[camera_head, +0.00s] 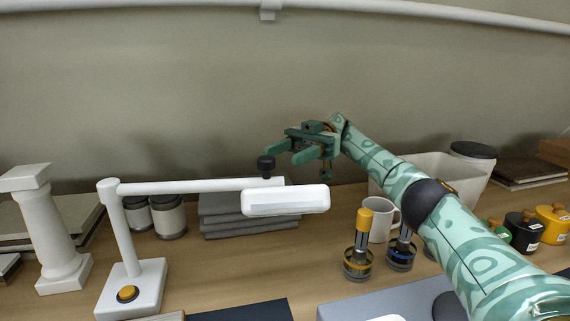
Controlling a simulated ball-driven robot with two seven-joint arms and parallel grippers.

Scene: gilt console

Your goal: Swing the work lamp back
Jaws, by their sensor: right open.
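The white work lamp (198,187) stands at the left of the console, with a square base and an orange button on it. Its arm reaches level to the right from the post. The oblong lamp head (285,201) hangs at the arm's right end. A black knob (265,165) stands up on the arm above the head. My right gripper (282,154) is open and empty, its fingers pointing left. In the picture its fingertips are close beside the knob; I cannot tell whether they touch it. My left gripper is not in view.
Behind the lamp arm are grey stacked slabs (225,222) and lidded jars (168,217). A white column (53,236) stands at the left. A mug (381,220), a yellow-topped tool in a holder (361,243) and a white bin (450,172) are near my right arm.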

